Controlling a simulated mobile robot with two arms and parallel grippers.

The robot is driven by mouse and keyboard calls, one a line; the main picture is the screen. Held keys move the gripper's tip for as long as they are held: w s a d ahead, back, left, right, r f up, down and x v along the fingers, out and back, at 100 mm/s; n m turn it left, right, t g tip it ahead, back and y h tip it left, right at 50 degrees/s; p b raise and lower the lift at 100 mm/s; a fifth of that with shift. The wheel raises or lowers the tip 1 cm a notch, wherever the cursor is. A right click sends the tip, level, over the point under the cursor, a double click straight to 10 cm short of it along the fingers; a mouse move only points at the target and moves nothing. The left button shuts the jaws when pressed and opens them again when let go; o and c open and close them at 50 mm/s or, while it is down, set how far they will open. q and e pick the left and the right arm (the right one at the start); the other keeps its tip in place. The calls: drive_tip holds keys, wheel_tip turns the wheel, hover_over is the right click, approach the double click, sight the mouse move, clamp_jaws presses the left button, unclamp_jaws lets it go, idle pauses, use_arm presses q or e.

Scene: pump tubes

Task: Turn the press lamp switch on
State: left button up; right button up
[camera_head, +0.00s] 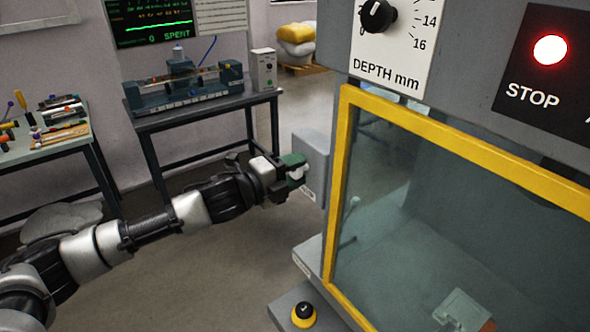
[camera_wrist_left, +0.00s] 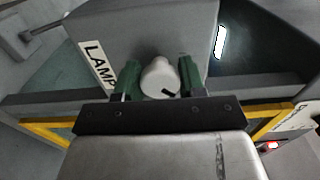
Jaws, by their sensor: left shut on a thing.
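The press lamp switch is a pale round knob (camera_wrist_left: 158,77) with a short black mark, on a grey box (camera_wrist_left: 140,28) beside a white LAMP label (camera_wrist_left: 97,64) in the left wrist view. In the head view the grey switch box (camera_head: 316,150) is fixed at the left side of the press. My left gripper (camera_head: 297,172) has its green fingers at the box; in the left wrist view the gripper (camera_wrist_left: 159,82) is shut on the knob, one finger on each side. My right gripper is not in view.
The press has a yellow-framed window (camera_head: 338,190), a red-lit STOP lamp (camera_head: 550,50) and a DEPTH dial (camera_head: 377,16). A black button on a yellow base (camera_head: 303,314) stands below. Tables with a device (camera_head: 185,88) and tools (camera_head: 55,115) stand behind. Open floor lies between.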

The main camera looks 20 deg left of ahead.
use_arm(q)
drive_tip(key=o, duration=0.9)
drive_tip(key=shift+o, duration=0.2)
drive_tip(key=shift+s, duration=0.1)
drive_tip(key=shift+s+a+f, duration=0.15)
drive_tip(key=shift+s+a, duration=0.1)
drive_tip(key=shift+a, duration=0.05)
drive_tip(key=b+v, duration=0.4)
drive_tip(key=v, duration=0.6)
